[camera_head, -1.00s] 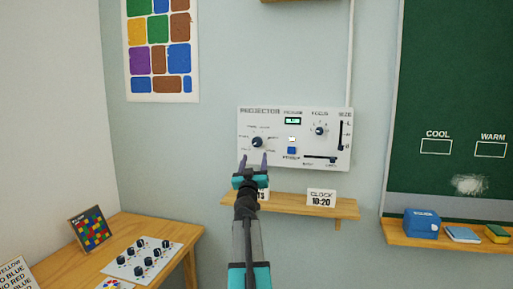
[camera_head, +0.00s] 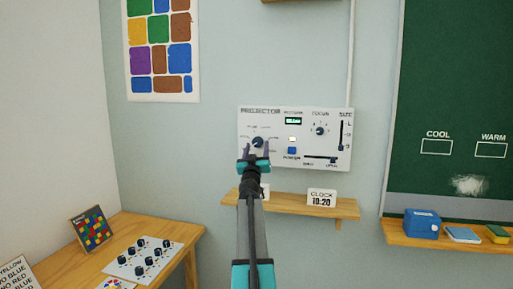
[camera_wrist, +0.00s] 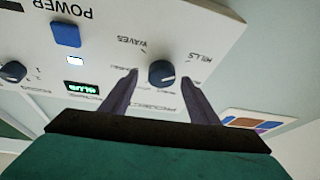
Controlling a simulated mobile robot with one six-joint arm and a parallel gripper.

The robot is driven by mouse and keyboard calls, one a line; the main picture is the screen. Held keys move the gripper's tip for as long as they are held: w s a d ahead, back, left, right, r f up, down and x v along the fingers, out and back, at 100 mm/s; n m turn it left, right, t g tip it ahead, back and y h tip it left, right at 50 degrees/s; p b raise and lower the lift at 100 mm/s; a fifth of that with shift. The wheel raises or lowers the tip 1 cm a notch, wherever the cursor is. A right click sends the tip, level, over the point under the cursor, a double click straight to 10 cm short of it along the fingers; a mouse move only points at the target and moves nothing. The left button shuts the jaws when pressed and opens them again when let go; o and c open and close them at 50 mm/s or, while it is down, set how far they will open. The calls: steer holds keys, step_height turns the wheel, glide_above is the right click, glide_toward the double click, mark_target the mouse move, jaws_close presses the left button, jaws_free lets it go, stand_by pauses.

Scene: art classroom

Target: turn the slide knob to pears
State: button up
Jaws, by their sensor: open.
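The slide knob (camera_head: 258,142) is a dark round knob with a pale pointer mark, at the left of the white projector panel (camera_head: 330,115) on the wall. In the wrist view the knob (camera_wrist: 162,73) shows upside down, with labels around it; "WAVES" and "HILLS" are readable. I cannot make out a pears label. My gripper (camera_head: 257,147) is open in front of the knob. In the wrist view its two dark fingers (camera_wrist: 157,85) stand on either side of the knob, with gaps visible. I cannot tell how far the tips are from the panel.
A blue power button (camera_head: 292,151), a lit green display (camera_head: 293,121), a focus knob (camera_head: 320,130) and sliders share the panel. Below is a wooden shelf (camera_head: 285,205) with a clock card (camera_head: 322,197). A table with a knob board (camera_head: 140,260) stands lower left.

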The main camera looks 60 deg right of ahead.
steer(key=shift+x, duration=0.75)
